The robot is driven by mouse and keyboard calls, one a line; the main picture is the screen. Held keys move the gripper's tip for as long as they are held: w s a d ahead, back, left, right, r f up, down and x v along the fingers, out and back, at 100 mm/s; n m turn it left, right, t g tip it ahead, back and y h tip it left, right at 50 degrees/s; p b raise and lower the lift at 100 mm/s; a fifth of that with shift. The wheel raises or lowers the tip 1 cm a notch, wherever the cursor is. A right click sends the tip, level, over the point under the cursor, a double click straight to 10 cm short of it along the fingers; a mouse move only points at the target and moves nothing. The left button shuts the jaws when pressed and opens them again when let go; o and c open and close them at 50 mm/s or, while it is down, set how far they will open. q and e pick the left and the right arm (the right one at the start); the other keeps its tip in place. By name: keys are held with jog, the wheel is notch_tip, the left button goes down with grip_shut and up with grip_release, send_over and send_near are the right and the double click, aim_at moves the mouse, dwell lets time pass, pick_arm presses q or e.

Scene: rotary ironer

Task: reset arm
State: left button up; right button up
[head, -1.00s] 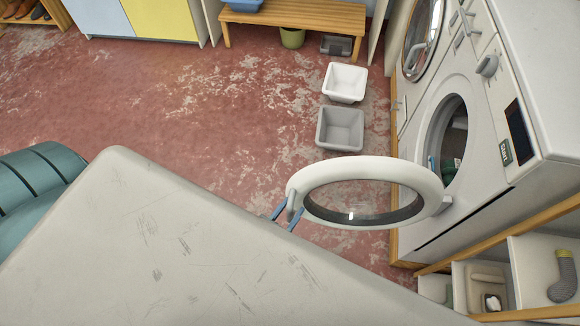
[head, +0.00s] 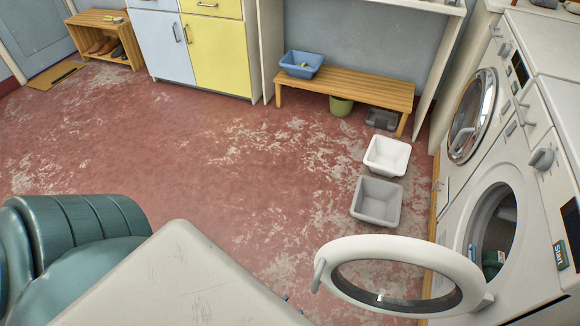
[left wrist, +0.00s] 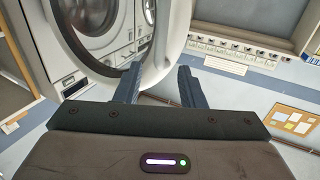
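The front-loading washer (head: 526,215) at the right has its round door (head: 345,252) swung wide open, with a handle (head: 319,274) on the door's free edge. Green and blue items (head: 492,262) show inside the drum. Only the blue fingertips of my left gripper (head: 287,301) show in the head view, below and left of the handle and apart from it. In the left wrist view, my left gripper (left wrist: 158,82) has its two fingers spread with nothing between them. The white door rim (left wrist: 182,40) shows beyond them. My right gripper is not in view.
A white basin (head: 387,156) and a grey basin (head: 377,201) stand on the floor left of the washer. A wooden bench (head: 350,90) with a blue tub (head: 301,64) stands at the back. The red floor in the middle is clear.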

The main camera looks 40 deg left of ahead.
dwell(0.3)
